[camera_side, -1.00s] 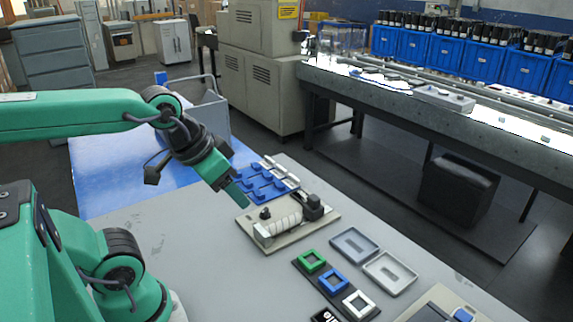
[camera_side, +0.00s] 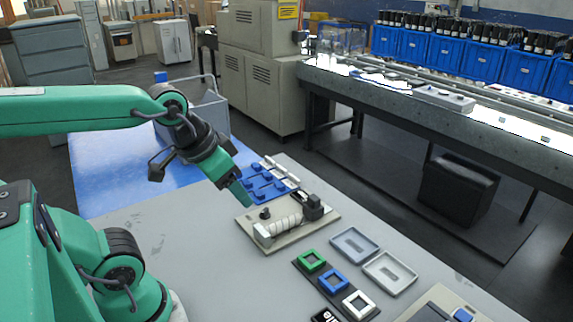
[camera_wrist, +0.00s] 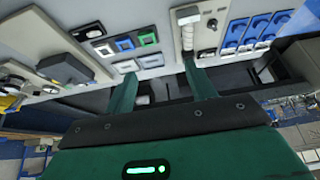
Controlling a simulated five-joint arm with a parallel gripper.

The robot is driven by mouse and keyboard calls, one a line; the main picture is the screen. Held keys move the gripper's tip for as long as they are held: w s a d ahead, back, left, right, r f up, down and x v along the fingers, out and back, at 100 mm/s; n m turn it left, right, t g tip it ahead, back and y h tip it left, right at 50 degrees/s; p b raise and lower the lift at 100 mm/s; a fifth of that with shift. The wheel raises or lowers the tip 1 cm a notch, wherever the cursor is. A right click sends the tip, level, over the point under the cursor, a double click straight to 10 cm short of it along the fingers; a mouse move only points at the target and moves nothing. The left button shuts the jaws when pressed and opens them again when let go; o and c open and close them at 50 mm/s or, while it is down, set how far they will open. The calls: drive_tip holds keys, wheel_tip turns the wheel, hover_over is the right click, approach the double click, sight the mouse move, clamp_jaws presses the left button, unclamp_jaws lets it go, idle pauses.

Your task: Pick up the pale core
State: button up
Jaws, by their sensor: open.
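A pale, banded roll (camera_side: 284,229) lies on a beige base plate (camera_side: 325,226) beside a dark block (camera_side: 312,207). Slim whitish cylinders (camera_side: 272,163) lie along a blue rack (camera_side: 262,187) just behind the plate. I cannot tell for certain which of these pale pieces is the core. My gripper (camera_side: 246,199) hangs above the table near the front of the rack and left of the plate, touching neither as far as I see. In the wrist view its two fingers (camera_wrist: 160,70) are spread and empty. The banded roll (camera_wrist: 188,36) shows beyond the right finger, with the rack's whitish pieces further right.
A dark holder with green (camera_side: 311,261), blue (camera_side: 333,280) and white (camera_side: 357,304) square frames stands right of the plate. Two shallow grey trays (camera_side: 389,273) lie beside it. A grey bin (camera_side: 208,112) stands behind my arm. The front left of the table is clear.

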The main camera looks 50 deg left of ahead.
drive_tip(key=w+a+f+g, duration=0.1)
drive_tip(key=w+a+f, duration=0.1)
drive_tip(key=w, duration=0.3)
drive_tip(key=w+a+f+g, duration=0.2)
drive_tip(key=w+f, duration=0.1)
drive_tip(key=w, duration=0.2)
drive_tip(key=g, duration=0.2)
hover_over(283, 221)
drive_tip(key=f, duration=0.9)
drive_tip(key=shift+s+d, duration=0.3)
drive_tip(key=shift+w+a+f, duration=0.2)
drive_tip(key=shift+f, duration=4.15)
drive_tip(key=c, duration=1.1)
